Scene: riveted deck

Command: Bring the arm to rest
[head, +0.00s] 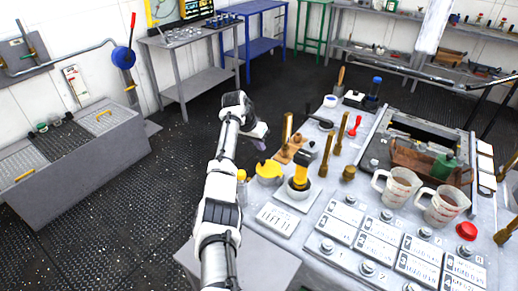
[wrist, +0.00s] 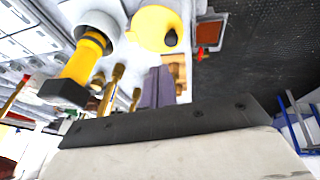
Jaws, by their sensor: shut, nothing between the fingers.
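My white and black arm reaches up from the bottom middle of the head view and bends at its top. My gripper (head: 260,143) hangs at the arm's end, shut and empty, above the floor gap just off the bench's left edge. In the wrist view its purple-grey fingers (wrist: 155,88) sit together beyond the dark gripper body. Nothing is held. The nearest things on the bench are a yellow piece (head: 268,170) and a yellow-handled tool (head: 300,176) standing in a white cup (head: 292,193). The gripper appears apart from them.
The metal bench (head: 305,236) on the right holds labelled plates, two measuring jugs (head: 397,188), a red lid (head: 466,231) and upright brass tools (head: 335,146). A grey cabinet (head: 88,165) stands at left. Dark textured floor (head: 185,150) is open between them.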

